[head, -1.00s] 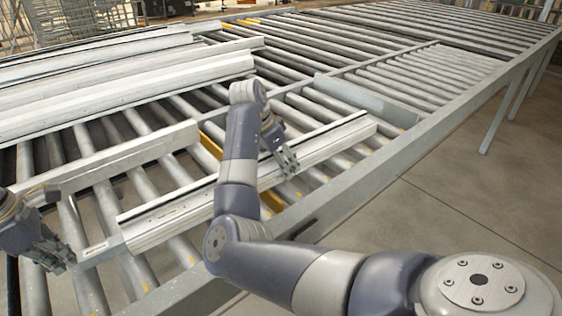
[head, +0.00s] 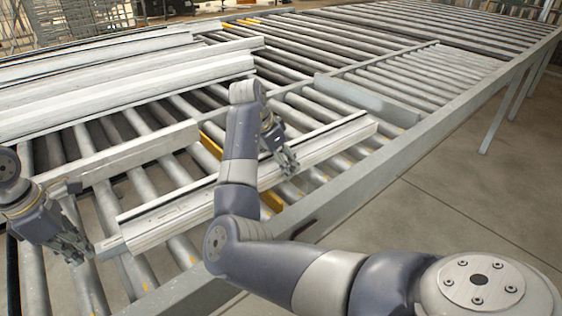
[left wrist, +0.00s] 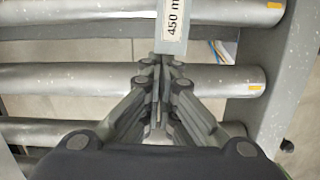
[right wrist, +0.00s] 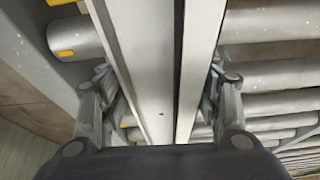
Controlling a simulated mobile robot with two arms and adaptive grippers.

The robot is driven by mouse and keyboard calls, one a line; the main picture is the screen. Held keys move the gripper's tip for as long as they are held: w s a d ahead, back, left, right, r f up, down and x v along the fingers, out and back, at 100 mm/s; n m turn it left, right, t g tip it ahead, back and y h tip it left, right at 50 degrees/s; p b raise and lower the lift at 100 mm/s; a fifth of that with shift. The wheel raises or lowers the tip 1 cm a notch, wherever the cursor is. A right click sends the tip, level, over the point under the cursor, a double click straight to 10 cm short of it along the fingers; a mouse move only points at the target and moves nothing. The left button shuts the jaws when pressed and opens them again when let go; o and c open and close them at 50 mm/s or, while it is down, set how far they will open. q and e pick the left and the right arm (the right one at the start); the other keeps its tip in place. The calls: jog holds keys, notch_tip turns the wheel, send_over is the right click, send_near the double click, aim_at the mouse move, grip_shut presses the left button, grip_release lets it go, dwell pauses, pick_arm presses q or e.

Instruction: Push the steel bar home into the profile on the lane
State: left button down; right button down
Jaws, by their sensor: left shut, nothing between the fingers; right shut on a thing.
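The pale profile (head: 165,222) lies along the roller lane, on the side nearer to me. The steel bar (head: 111,246) sticks a short way out of its left end; the rest of the bar is hidden inside. My left gripper (head: 88,250) is shut and empty, its tips at the bar's outer end. In the left wrist view the bar (left wrist: 172,32) carries a "450 m" label, cut off, just ahead of the closed fingertips (left wrist: 162,64); touching or slightly apart, I cannot tell. My right gripper (head: 288,168) is shut across the profile; the right wrist view shows a finger on either side of the profile (right wrist: 150,70).
More long pale profiles (head: 120,85) lie at the back left. A grey side rail (head: 360,190) edges the rollers on my side. Bare floor (head: 450,230) is clear at the right.

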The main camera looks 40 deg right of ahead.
aim_at(109, 241)
pick_arm(q)
jog(key=shift+s+d, duration=0.1)
jog(key=shift+d, duration=1.2)
jog(key=shift+d, duration=1.65)
jog(key=shift+a, duration=0.2)
jog(key=shift+a, duration=0.6)
notch_tip(109, 241, up, 10)
jog(key=a, duration=0.1)
jog(key=shift+a, duration=0.1)
